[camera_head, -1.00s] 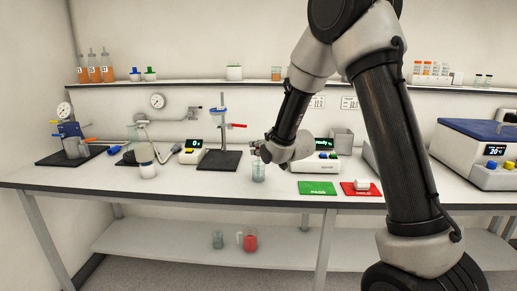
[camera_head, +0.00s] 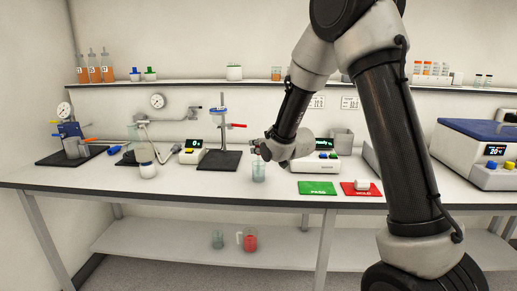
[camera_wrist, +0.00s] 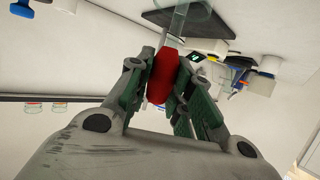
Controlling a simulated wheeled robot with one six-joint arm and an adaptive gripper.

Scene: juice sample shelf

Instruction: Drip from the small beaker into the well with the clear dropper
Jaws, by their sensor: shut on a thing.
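My gripper (camera_head: 257,147) is over the white bench and shut on the red bulb (camera_wrist: 162,76) of the clear dropper. The dropper's clear tube (camera_wrist: 179,18) runs out past the fingertips to the top edge of the wrist view, and its tip is out of that picture. The small beaker (camera_head: 258,174), with pale contents, stands upright on the bench just below my gripper in the head view. Whether the tip is inside it I cannot tell. A white instrument (camera_head: 318,167) with a lit display stands right behind my wrist; I cannot make out a well on it.
A retort stand (camera_head: 220,160) on a black base is left of the beaker. A white balance (camera_head: 189,156) stands further left. A green mat (camera_head: 317,188) and a red mat (camera_head: 352,191) lie to the right. A large blue-lidded machine (camera_head: 470,160) stands at far right.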

